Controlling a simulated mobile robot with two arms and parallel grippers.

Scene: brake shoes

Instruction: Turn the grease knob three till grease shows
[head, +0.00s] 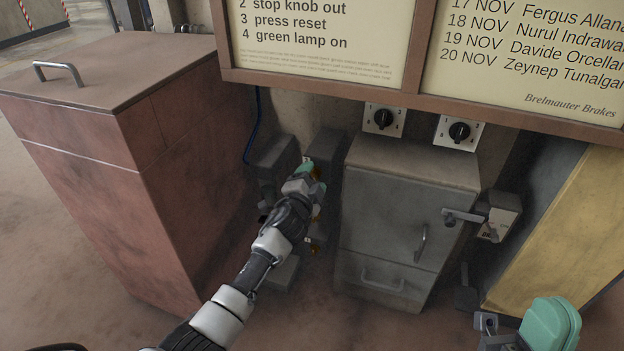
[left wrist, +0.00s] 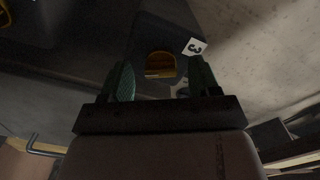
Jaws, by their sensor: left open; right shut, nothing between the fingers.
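In the left wrist view, an amber rounded part (left wrist: 160,64) sits in a dark housing beside a white tag marked 3 (left wrist: 195,47), which appears upside down. I take it for grease knob three; its details are dim, and I cannot make out grease. My left gripper (left wrist: 161,82) is open, its green fingers to either side of the amber part in the picture. I cannot tell whether they touch it. In the head view, my left gripper (head: 309,170) is at the dark wall units and hides much of them. My right gripper (head: 550,324) is shut and empty at lower right.
A reddish cabinet (head: 90,130) stands at left. A grey cabinet (head: 385,230) with handles stands right of my left gripper, below two black rotary switches (head: 384,118) (head: 459,131). A lever box (head: 499,215) is beside it. A notice board (head: 320,45) overhangs above.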

